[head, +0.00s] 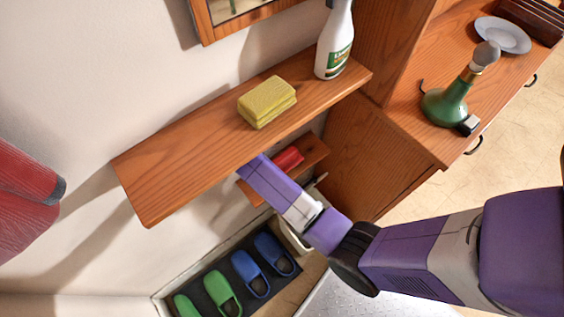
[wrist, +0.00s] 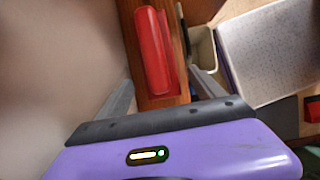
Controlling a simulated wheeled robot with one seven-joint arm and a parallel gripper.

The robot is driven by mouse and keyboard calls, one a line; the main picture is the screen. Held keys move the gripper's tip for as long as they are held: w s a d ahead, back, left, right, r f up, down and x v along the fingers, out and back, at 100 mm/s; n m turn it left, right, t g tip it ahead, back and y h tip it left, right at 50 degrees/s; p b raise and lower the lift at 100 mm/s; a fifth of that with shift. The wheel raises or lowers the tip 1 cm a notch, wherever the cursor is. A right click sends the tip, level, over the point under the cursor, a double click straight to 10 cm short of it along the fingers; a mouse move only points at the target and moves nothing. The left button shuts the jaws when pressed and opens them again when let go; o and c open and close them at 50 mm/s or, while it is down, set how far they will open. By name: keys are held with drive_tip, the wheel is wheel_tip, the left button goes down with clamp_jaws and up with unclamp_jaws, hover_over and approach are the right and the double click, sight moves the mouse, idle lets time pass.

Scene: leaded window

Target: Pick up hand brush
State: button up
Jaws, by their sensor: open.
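A long red object (head: 288,159), which I take to be the hand brush, lies on the small lower wooden shelf (head: 313,156). No bristles can be made out. In the wrist view the red object (wrist: 153,50) lies lengthwise, pointing away from me, on the wooden board (wrist: 180,60). My gripper (wrist: 161,78) is open, with one finger on each side of the board and the near end of the red object between them. Nothing is held. In the head view my purple arm reaches under the upper shelf, which hides the fingers.
The upper shelf (head: 165,170) overhangs my wrist and carries a yellow sponge (head: 267,101) and a spray bottle (head: 336,42). The wall is close on the left. A wooden cabinet (head: 365,150) stands right. A tray (head: 160,296) of green and blue slippers is below.

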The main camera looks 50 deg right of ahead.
sight(284, 155)
drive_tip(key=d, duration=0.2)
drive_tip(key=s+d, duration=0.1)
drive_tip(key=d, duration=0.2)
drive_tip(key=shift+x, duration=0.8)
drive_tip(key=shift+d+f, duration=0.1)
drive_tip(key=shift+f, duration=0.55)
drive_tip(key=shift+f+p, duration=0.25)
drive_tip(key=shift+p, duration=0.1)
drive_tip(key=shift+c, duration=0.5)
drive_tip(key=c, duration=1.5)
drive_tip(key=shift+o, duration=0.2)
drive_tip(key=shift+r+b, duration=0.1)
drive_tip(key=shift+b, duration=0.2)
wheel_tip(284, 155, up, 4)
drive_tip(key=shift+f, duration=0.15)
drive_tip(key=s+a, duration=0.1)
drive_tip(key=s, duration=0.7)
drive_tip(key=s+a, duration=0.2)
drive_tip(key=s, duration=0.7)
drive_tip(key=shift+s+a+p, duration=0.3)
drive_tip(key=shift+s, duration=0.05)
